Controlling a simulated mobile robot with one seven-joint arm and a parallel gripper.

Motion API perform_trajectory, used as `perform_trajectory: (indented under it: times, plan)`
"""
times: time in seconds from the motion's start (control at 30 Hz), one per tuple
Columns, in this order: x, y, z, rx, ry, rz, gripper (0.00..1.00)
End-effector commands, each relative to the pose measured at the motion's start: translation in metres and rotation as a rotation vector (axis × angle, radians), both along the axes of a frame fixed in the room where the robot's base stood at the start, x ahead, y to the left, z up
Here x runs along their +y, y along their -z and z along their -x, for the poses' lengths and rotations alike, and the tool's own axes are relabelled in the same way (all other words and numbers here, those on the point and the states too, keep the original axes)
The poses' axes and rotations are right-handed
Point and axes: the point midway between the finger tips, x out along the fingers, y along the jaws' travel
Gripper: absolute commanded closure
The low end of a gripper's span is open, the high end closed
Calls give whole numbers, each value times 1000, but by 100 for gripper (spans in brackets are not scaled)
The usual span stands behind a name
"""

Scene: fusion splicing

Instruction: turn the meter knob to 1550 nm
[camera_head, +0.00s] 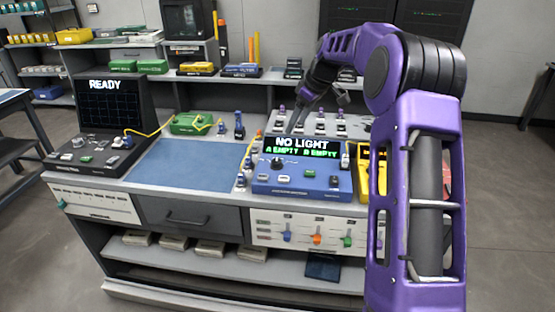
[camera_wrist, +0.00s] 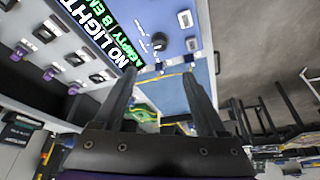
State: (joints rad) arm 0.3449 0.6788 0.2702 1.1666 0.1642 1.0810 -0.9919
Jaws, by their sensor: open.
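The blue meter (camera_head: 300,186) stands on the bench, its screen (camera_head: 303,146) reading NO LIGHT, A EMPTY, B EMPTY. Its dark round knob (camera_head: 277,163) is on the sloped blue face, left of centre. In the wrist view the knob (camera_wrist: 160,42) lies beyond my fingertips, roughly between their lines, with small white marks beside it. I cannot read the marks or the setting. My gripper (camera_wrist: 160,73) is open and empty, with nothing between its fingers. In the head view my gripper (camera_head: 297,127) is above and behind the meter's screen, apart from the knob.
Left of the meter is a blue mat (camera_head: 185,163), and further left a black splicer (camera_head: 100,150) with a READY screen. A yellow device (camera_head: 364,180) stands close on the meter's right. Behind the meter is a rack (camera_head: 320,122) of small parts. Small connectors stand at its left.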

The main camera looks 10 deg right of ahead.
Motion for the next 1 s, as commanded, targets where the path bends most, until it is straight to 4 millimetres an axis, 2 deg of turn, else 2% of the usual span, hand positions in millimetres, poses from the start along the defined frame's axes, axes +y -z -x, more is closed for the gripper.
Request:
perform_trajectory:
  times: [0.7,0.83,1.0]
  plan:
    - [39,132,-38,3,1,1,26]
    - [43,147,-43,1,2,1,26]
    - [46,156,-46,0,3,1,26]
